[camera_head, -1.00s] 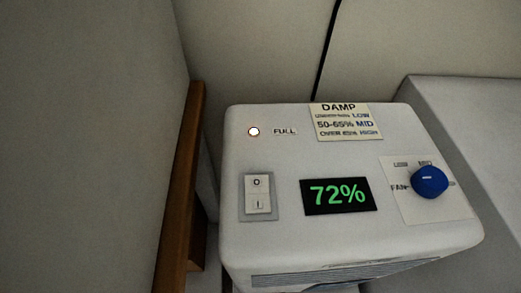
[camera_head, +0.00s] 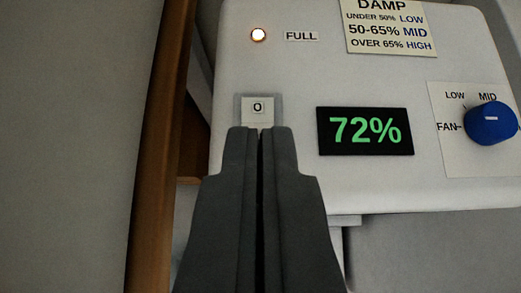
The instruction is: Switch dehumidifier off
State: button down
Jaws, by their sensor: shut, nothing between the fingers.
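The white dehumidifier (camera_head: 300,75) fills the upper right of the view. Its rocker switch (camera_head: 257,108) is at the left of the panel; the "O" half shows, and the lower half is hidden behind my fingertips. My gripper (camera_head: 259,130) is shut and empty, its tips over the lower part of the switch in the picture. I cannot tell whether they touch it. The display (camera_head: 365,131) reads 72% in green. The lamp (camera_head: 258,35) beside the "FULL" label is lit.
A blue fan knob (camera_head: 491,123) stands out at the right of the panel, its white mark pointing sideways. A damp-level label (camera_head: 390,28) is at the top. A wooden upright (camera_head: 160,130) runs close along the left of the dehumidifier.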

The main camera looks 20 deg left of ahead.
send_over(261, 112)
jog(key=s, duration=0.3)
jog(key=f, duration=0.4)
jog(key=shift+w+d, duration=0.2)
jog(key=shift+d, duration=0.2)
jog(key=f, duration=0.3)
jog(key=shift+w+a, duration=0.15)
jog(key=shift+w, duration=0.2)
jog(key=shift+w+f, duration=0.1)
jog(key=shift+f, duration=0.5)
jog(key=shift+w+f, duration=0.1)
jog(key=shift+f, duration=0.15)
jog(key=shift+w+a+r, duration=0.2)
jog(key=shift+w+a, duration=0.05)
jog(key=shift+w, duration=0.5)
jog(key=shift+r, duration=0.1)
